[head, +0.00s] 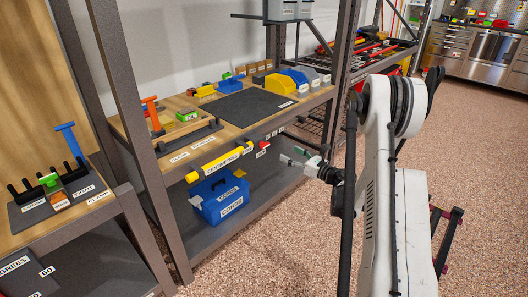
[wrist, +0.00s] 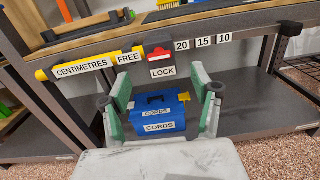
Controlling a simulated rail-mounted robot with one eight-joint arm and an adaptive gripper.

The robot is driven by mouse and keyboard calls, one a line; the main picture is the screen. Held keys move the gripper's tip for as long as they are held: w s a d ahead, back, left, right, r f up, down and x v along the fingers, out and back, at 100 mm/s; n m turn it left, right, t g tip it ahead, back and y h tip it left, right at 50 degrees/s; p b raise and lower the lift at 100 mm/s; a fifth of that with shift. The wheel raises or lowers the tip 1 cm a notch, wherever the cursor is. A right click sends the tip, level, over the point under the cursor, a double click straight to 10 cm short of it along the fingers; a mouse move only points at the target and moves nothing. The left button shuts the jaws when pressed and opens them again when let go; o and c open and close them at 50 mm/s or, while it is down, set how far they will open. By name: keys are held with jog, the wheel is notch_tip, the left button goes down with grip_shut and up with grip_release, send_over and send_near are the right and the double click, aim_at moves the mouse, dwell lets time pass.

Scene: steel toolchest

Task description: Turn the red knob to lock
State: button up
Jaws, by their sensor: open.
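The red knob (wrist: 158,53) sits on the front edge of the wooden workbench, between a FREE label (wrist: 129,58) on its left and a LOCK label (wrist: 162,72) just below it. It also shows small in the head view (head: 263,145). My gripper (wrist: 160,78) is open and empty, with its green-grey fingers spread below and either side of the knob in the wrist view. In the head view my gripper (head: 294,157) is to the right of the knob, apart from it. The knob's exact turn is too small to tell.
A yellow CENTIMETRES bar (head: 221,160) runs along the bench edge left of the knob. Number labels 20, 15, 10 (wrist: 203,42) are to its right. A blue CORDS box (head: 220,201) stands on the lower shelf. A steel post (head: 341,78) rises at the bench's right end.

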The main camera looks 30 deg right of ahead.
aim_at(266, 146)
jog(key=shift+n, duration=0.3)
jog(key=b+x, duration=0.1)
jog(key=x, duration=0.3)
jog(key=f+b+x, duration=0.1)
jog(key=x, duration=0.3)
jog(key=b+x, duration=0.1)
jog(key=x, duration=0.4)
jog(key=shift+a+f, duration=0.35)
jog(key=shift+f, duration=0.05)
jog(key=c, duration=1.2)
jog(key=shift+o, duration=0.2)
